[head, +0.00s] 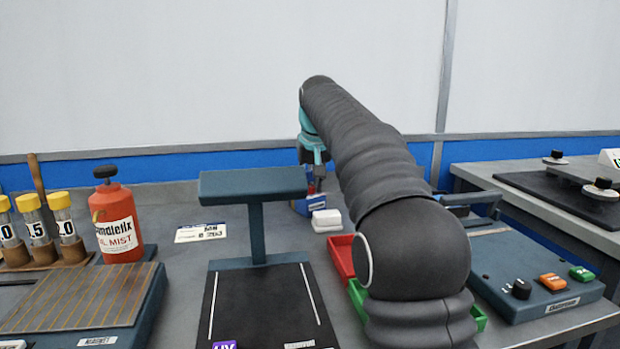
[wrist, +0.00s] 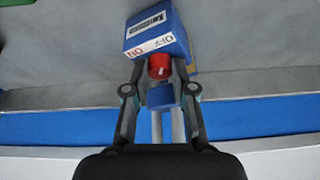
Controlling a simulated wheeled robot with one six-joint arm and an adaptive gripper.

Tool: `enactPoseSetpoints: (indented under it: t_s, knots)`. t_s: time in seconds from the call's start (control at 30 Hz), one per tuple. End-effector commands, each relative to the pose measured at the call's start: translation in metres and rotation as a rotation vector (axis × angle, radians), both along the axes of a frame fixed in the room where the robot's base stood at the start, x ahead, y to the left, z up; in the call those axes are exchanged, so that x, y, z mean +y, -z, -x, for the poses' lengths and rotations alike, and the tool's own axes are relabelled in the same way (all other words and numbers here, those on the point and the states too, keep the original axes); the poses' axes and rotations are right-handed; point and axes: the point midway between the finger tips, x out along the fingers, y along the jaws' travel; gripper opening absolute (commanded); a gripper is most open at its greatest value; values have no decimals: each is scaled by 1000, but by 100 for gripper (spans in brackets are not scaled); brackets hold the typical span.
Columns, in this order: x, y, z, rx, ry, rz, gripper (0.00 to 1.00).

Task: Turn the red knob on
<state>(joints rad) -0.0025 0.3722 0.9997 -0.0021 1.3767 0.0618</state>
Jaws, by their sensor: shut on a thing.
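The red knob (wrist: 159,66) sits on the face of a small blue box (wrist: 155,30) in the wrist view. The box face carries a white label strip. My gripper (wrist: 160,72) is around the knob, with one finger on each side, shut on it. A pale mark shows on the knob. In the head view my gripper (head: 316,172) is at the back of the bench at the blue box (head: 303,207), and my arm covers much of that area. The knob is mostly hidden there.
A white block (head: 326,221) lies just in front of the blue box. A dark stand (head: 256,225) with a flat top rises to the left. Red (head: 341,258) and green (head: 356,297) trays lie under my arm. A red bottle (head: 116,222) stands at left.

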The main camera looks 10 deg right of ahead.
Motion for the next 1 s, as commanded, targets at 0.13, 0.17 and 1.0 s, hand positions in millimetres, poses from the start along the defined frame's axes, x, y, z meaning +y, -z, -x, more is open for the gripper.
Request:
enactPoseSetpoints:
  t_s: [0.13, 0.17, 1.0]
  knots:
    - [-2, -3, 0, 1, -127, -1, 0]
    - [-2, -3, 0, 1, -155, -1, 0]
    - [-5, 0, -3, -2, -810, 0, 0]
